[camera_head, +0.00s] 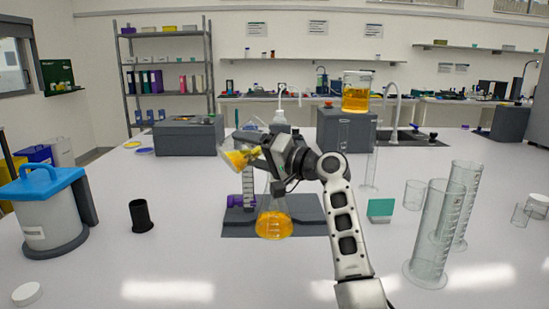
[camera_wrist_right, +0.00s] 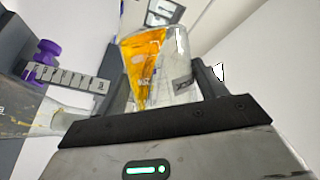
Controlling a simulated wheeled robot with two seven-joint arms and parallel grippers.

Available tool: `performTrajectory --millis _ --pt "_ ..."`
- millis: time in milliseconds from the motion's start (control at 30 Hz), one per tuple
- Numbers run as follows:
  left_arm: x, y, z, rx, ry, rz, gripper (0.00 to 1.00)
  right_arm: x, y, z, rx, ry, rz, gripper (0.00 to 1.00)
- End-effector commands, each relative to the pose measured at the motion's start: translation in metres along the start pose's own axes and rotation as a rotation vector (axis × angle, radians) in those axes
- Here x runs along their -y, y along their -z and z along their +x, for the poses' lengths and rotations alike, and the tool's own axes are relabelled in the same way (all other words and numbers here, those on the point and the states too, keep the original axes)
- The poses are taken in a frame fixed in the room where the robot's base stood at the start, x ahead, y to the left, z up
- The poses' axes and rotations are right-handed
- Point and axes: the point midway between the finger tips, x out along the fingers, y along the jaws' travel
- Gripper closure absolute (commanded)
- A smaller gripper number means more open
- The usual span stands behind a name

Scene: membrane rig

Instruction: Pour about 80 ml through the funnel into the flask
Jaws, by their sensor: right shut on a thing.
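My right gripper (camera_head: 262,153) is shut on a clear glass beaker (camera_head: 236,159) and holds it tipped to the left above the bench. Orange liquid lies toward the beaker's lower side; the beaker also shows between the fingers in the right wrist view (camera_wrist_right: 152,62). A conical flask (camera_head: 274,223) with orange liquid in its bottom stands on a dark rig base (camera_head: 312,229), below and slightly right of the gripper. The gripper hides the space above its neck, and I cannot make out the funnel. No liquid stream is clearly visible. My left gripper is out of view.
A graduated strip (camera_head: 248,184) and purple knob (camera_head: 236,201) stand beside the flask. Tall glass cylinders (camera_head: 428,240) stand at the right, with a teal block (camera_head: 380,208) nearby. A black cup (camera_head: 141,216) and lidded grey bin (camera_head: 48,212) stand left.

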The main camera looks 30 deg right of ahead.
Motion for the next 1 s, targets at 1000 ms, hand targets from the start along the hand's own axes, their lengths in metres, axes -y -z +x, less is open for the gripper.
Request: performTrajectory --millis 1000 --pt "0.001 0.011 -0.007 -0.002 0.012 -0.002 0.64 0.01 -0.001 0.004 0.097 -0.119 -0.289 0.62"
